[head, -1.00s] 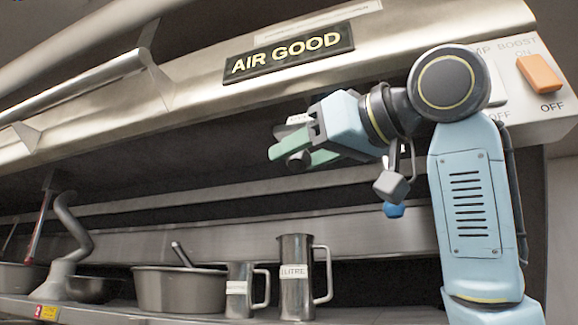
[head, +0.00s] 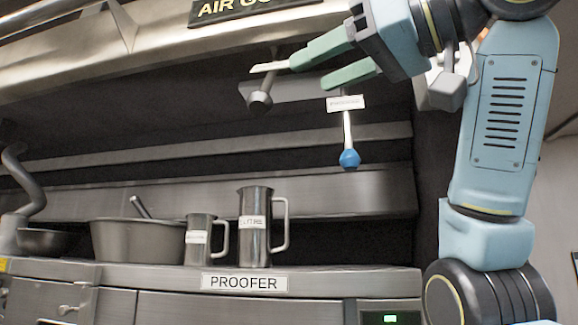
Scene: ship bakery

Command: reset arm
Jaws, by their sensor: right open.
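My right gripper (head: 322,65) is in the upper right of the head view, its arm coming in from the right. Its two green fingers are apart and point left, and nothing is between them. Close to the fingertips, under the hood, are a grey knob (head: 260,101) and a lever with a blue ball end (head: 349,158) that hangs below the fingers. I cannot tell whether the fingers touch either one. My left gripper is not in view.
A metal hood (head: 150,45) with an AIR sign (head: 240,10) runs above. Below, a large pot (head: 135,241), a small jug (head: 199,240) and a taller jug (head: 254,230) stand on the counter over the PROOFER label (head: 244,282). The space between jugs and lever is clear.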

